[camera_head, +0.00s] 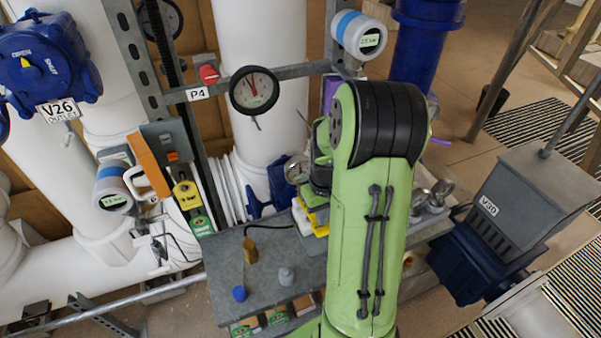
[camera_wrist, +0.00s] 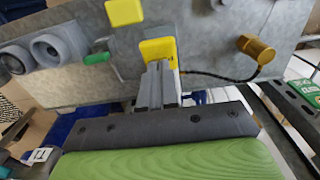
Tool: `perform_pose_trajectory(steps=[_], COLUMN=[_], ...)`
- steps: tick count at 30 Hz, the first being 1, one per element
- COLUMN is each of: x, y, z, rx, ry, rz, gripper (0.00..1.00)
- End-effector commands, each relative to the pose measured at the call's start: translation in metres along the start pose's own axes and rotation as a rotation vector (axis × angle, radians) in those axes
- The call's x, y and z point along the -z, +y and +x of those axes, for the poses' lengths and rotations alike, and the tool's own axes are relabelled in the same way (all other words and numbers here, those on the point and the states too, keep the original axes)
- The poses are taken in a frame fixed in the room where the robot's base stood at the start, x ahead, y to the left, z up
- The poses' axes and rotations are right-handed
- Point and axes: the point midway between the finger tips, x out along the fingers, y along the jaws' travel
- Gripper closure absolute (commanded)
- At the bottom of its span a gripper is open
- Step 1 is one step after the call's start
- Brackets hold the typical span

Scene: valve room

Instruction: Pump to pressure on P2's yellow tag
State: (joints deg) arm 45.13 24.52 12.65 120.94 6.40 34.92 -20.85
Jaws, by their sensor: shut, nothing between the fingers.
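A yellow tag (camera_head: 186,194) with a bar value too small to read hangs at left, above a green label. In the wrist view, my gripper (camera_wrist: 159,68) is shut and empty. Its fingertips are at a yellow block (camera_wrist: 158,51) on the grey bench; I cannot tell if they touch. A second yellow block (camera_wrist: 125,12) is farther off. Yellow parts (camera_head: 302,216) also show in the head view, beside my arm, which hides my gripper there.
Grey cylinders (camera_wrist: 58,44) stand at left in the wrist view.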

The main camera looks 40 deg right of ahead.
Motion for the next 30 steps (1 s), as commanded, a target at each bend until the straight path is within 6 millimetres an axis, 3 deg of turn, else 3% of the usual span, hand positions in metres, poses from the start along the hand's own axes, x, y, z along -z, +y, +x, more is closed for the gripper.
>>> perform_pose_trajectory(steps=[1,3,17,27,30], x=[0.000,0.001,0.000,0.000,0.000], y=[0.000,0.000,0.000,0.000,0.000], z=[-0.014,-0.022,-0.020,-0.062,-0.062], rx=[-0.001,0.000,0.000,0.000,0.000], ry=[0.001,0.002,0.001,0.001,0.001], rz=[-0.001,-0.001,-0.001,-0.001,0.000], gripper=[1.00,1.00,1.00,1.00,1.00])
